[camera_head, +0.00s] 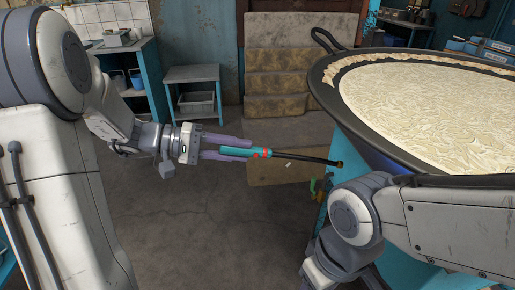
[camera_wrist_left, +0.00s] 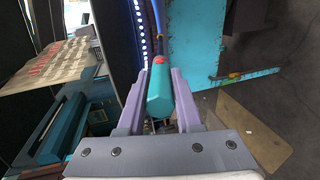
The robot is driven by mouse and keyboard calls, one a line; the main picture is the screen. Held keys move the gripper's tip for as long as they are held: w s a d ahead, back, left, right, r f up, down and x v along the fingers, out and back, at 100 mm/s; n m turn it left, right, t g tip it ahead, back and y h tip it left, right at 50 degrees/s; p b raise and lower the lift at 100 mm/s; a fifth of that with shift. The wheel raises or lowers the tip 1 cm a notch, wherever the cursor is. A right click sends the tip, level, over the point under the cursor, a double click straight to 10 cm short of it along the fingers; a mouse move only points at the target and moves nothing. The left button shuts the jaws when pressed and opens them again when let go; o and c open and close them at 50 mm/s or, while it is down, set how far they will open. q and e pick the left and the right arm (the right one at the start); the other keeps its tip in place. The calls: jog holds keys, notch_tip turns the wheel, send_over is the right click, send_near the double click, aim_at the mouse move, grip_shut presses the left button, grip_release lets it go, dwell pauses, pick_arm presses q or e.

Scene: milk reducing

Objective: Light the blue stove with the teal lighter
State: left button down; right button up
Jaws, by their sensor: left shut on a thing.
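The teal lighter (camera_head: 244,152) has red parts and a long black nozzle with a brass-coloured tip. My left gripper (camera_head: 226,148) is shut on its handle and holds it level in the air, nozzle pointing right. The lighter (camera_wrist_left: 161,90) also shows between the purple fingers of my left gripper (camera_wrist_left: 160,100) in the left wrist view. The blue stove (camera_head: 347,160) stands at the right under a wide dark pan. The nozzle tip is near the stove's left side; I cannot tell whether they touch. My right arm covers part of the stove; its gripper is out of view.
The pan (camera_head: 320,85) holds a pale, wrinkled milky layer. A pipe with a yellow fitting (camera_head: 314,187) is low at the stove's left side. Stone steps (camera_head: 285,80) and a small blue table (camera_head: 192,75) stand behind. The floor at centre left is clear.

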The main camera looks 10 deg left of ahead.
pick_arm(q)
jog(key=s+a, duration=0.2)
jog(key=a, duration=0.5)
jog(key=shift+s+a, duration=0.2)
jog(key=shift+a, duration=0.05)
dwell(0.7)
